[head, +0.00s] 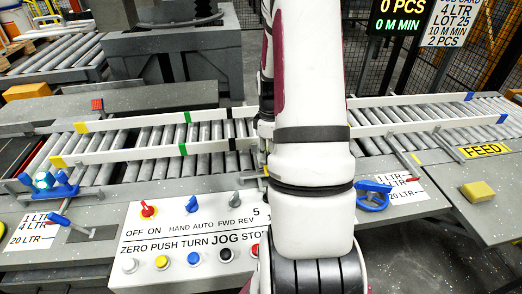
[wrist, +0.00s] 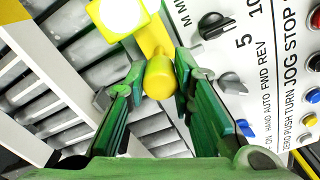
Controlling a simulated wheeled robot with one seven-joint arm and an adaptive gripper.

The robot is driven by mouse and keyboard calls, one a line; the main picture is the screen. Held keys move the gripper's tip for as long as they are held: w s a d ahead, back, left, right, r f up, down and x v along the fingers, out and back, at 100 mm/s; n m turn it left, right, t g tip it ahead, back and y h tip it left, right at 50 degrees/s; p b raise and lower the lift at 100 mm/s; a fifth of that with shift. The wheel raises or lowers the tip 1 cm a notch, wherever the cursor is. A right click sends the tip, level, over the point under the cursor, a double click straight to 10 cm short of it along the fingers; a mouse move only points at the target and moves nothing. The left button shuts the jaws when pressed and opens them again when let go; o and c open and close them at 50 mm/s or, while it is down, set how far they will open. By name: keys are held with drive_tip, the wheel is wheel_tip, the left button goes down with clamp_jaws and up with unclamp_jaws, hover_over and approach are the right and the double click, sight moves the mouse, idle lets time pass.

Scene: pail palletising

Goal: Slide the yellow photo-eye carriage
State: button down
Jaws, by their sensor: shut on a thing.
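The yellow photo-eye carriage (wrist: 152,38) shows in the wrist view, with a pale square face at its upper end and a rounded yellow knob at its lower end. My gripper (wrist: 160,70) has its green fingers on either side of the knob and is shut on it. In the head view my own arm stands in front of the gripper and hides most or all of the carriage.
The roller conveyor (head: 120,138) with white guide rails runs behind the control panel (head: 190,232), which carries knobs and buttons. A blue handwheel (head: 372,196) is right of my arm. A yellow block (head: 478,191) lies on the right-hand surface. A blue-handled lever (head: 62,222) is at left.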

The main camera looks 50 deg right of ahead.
drive_tip(key=shift+s+d, duration=0.25)
drive_tip(key=shift+s, duration=0.05)
drive_tip(key=c, duration=1.4)
unclamp_jaws()
drive_tip(key=shift+o, duration=0.2)
wheel_tip(320, 180, up, 12)
drive_tip(key=shift+w, duration=0.1)
